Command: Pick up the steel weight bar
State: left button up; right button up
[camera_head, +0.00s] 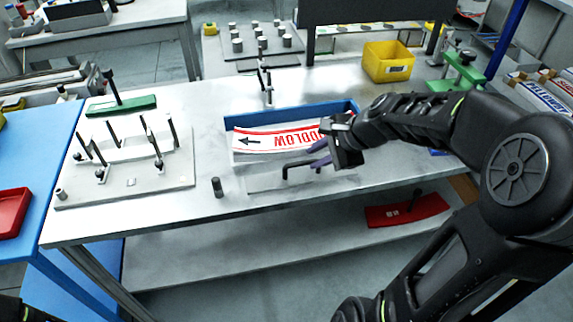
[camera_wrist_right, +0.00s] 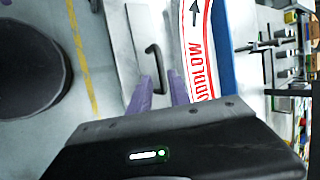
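The steel weight bar (camera_head: 268,182) lies at the front of the blue label magazine (camera_head: 290,113), a pale grey bar with a black bent handle on top. The wrist view shows the handle (camera_wrist_right: 153,65) ahead of the fingers, standing on the grey bar. My right gripper (camera_head: 318,153) has purple fingers and hangs close to the handle's right end. Contact with the handle cannot be told in the head view. My left gripper is not in view.
A label (camera_head: 272,140) with red lettering lies in the magazine behind the bar. A fixture plate (camera_head: 120,187) with upright pins stands at left. A small dark cylinder (camera_head: 217,187) stands left of the bar. A yellow bin (camera_head: 388,65) is at the back right.

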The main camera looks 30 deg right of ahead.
aim_at(304, 163)
jog(key=shift+x, duration=1.1)
jog(key=shift+s+f, duration=0.1)
jog(key=x, duration=0.5)
jog(key=shift+w+d+p, duration=0.1)
jog(key=shift+w+p, duration=0.15)
jog(key=shift+p, duration=0.1)
jog(key=shift+c, duration=0.3)
grip_shut()
dwell(0.8)
